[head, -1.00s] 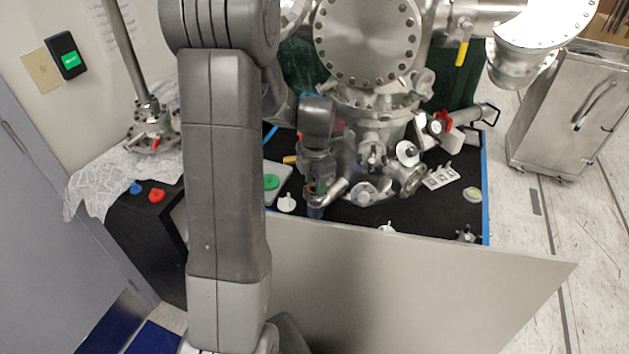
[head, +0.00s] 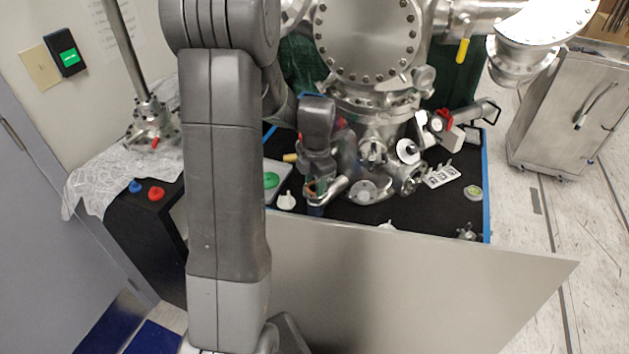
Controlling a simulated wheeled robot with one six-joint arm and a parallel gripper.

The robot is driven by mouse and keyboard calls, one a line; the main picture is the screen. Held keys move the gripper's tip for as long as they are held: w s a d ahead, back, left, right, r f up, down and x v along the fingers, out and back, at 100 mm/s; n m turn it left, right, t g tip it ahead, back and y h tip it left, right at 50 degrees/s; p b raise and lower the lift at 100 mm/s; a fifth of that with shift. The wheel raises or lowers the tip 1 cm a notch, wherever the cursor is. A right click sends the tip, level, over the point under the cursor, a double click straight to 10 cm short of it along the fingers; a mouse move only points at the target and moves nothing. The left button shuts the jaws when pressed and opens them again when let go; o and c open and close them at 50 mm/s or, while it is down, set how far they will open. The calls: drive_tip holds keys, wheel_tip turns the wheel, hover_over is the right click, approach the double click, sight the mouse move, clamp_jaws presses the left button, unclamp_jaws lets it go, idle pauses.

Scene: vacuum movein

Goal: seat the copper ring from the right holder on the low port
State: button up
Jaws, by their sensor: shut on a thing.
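My gripper (head: 317,206) hangs beside the left side of the steel chamber (head: 366,155), pointing down just above the black bench top. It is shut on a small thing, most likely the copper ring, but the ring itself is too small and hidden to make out. A round flanged port (head: 364,191) low on the chamber front is just right of my gripper, apart from it. Another low port (head: 408,180) faces right. I cannot tell which is the low port. A white holder (head: 286,201) stands left of my gripper. Another white holder (head: 387,225) shows at the bench front edge, partly hidden by the panel.
My arm covers the left middle of the view. A grey panel (head: 420,285) borders the bench front. A white plate with holes (head: 441,176) and a round greenish dish (head: 474,193) lie right of the chamber. A tray with a green disc (head: 271,180) lies left.

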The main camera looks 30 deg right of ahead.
drive_tip(key=o, duration=1.2)
drive_tip(key=shift+f, duration=0.15)
drive_tip(key=shift+c, duration=0.2)
wheel_tip(320, 180, up, 12)
drive_tip(key=b, duration=0.1)
drive_tip(key=shift+s, duration=0.3)
drive_tip(key=f, duration=0.8)
drive_tip(key=f+p, duration=0.1)
drive_tip(key=f, duration=0.2)
drive_tip(key=shift+w+f, duration=0.3)
drive_tip(key=shift+f, duration=0.1)
drive_tip(key=shift+r, duration=0.25)
